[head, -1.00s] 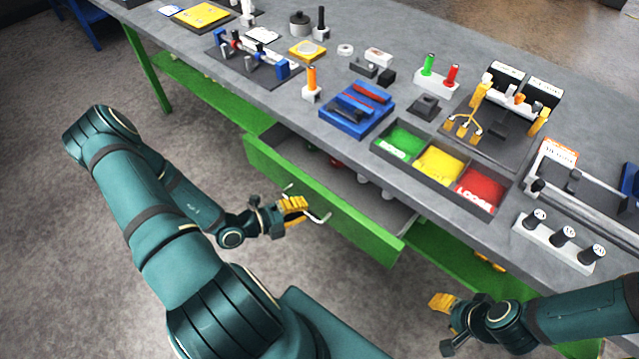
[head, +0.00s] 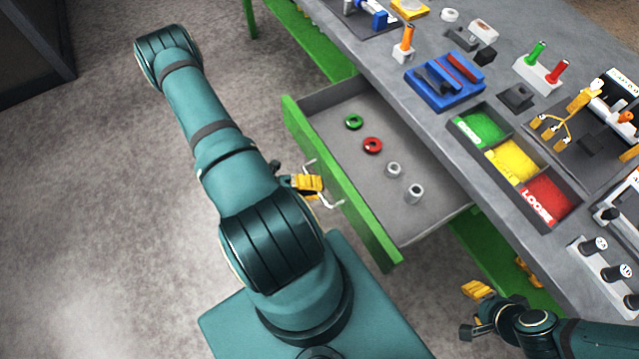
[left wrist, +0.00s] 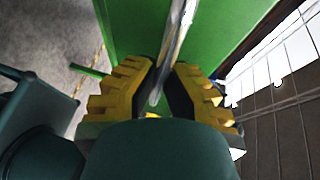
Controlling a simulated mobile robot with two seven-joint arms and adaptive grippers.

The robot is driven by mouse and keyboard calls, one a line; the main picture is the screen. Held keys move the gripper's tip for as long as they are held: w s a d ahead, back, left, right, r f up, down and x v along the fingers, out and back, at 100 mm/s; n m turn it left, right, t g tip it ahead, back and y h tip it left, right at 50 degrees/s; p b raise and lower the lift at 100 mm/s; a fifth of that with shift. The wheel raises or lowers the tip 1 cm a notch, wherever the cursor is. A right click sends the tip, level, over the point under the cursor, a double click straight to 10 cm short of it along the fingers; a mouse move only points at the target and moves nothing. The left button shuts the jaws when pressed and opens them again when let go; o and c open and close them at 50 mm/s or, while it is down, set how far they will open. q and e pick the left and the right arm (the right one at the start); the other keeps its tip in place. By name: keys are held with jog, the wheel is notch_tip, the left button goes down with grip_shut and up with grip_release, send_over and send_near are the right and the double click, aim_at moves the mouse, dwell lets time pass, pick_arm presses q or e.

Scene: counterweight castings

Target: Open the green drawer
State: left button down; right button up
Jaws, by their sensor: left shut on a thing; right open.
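The green drawer (head: 345,198) stands pulled well out from under the grey workbench. My left gripper (head: 312,184) is shut on the drawer's handle (head: 330,203), a thin metal bar on the green front. In the left wrist view the yellow fingers (left wrist: 163,95) stand on both sides of the handle bar (left wrist: 178,45). My right gripper (head: 474,309) is open and empty, low beside the bench's front, right of the drawer.
The workbench top (head: 400,123) holds a blue tool holder (head: 440,90), a divided tray of green, yellow and red bins (head: 488,148), and several fixtures. A green lower shelf (head: 510,270) runs below. Grey floor lies open on the left.

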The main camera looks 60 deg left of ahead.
pick_arm(q)
jog(key=c, duration=1)
grip_release()
jog(key=v, duration=1.2)
